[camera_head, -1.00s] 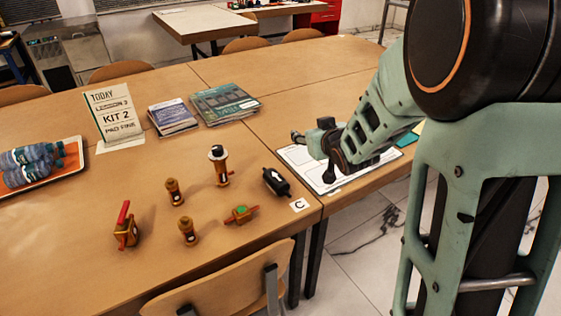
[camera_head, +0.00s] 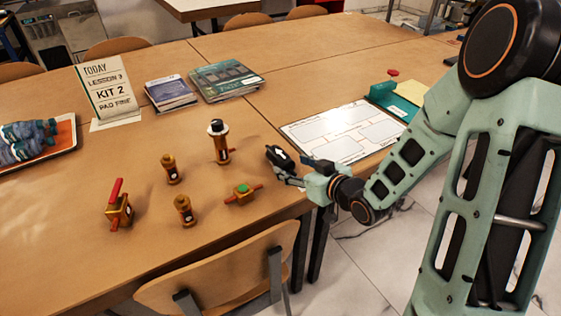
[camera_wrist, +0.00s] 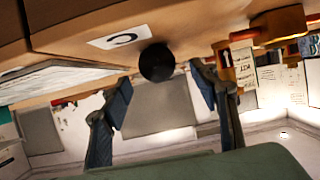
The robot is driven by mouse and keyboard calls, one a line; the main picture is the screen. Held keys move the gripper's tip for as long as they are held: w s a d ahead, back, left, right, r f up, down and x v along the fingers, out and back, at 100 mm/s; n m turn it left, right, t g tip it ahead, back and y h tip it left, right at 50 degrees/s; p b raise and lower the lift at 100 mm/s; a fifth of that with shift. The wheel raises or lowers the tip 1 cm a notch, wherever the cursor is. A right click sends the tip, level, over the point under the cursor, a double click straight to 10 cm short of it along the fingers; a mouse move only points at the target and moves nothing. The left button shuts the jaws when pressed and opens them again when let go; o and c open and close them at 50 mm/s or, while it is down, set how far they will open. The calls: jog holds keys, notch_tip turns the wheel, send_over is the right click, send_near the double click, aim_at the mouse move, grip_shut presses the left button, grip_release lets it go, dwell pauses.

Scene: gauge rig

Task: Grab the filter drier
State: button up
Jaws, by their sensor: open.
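The filter drier appears to be the black cylinder (camera_head: 279,157) with a white mark, lying on the table at the right of the parts group. In the wrist view its round black end (camera_wrist: 157,62) faces the camera, between and beyond the fingertips. My gripper (camera_head: 288,172) is low over the table's front edge, right beside the cylinder, and partly hides it in the head view. In the wrist view my gripper (camera_wrist: 162,88) is open, with one finger on each side. Contact with the cylinder cannot be made out.
Several brass fittings (camera_head: 219,142) stand further left. A card marked C (camera_wrist: 120,37) lies beside the cylinder. A white sheet (camera_head: 345,130) lies behind my gripper. A chair (camera_head: 225,268) stands at the front edge.

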aim_at(283, 161)
jog(key=b+x, duration=0.1)
jog(key=x, duration=0.5)
jog(key=c, duration=1.4)
jog(key=shift+r, duration=0.1)
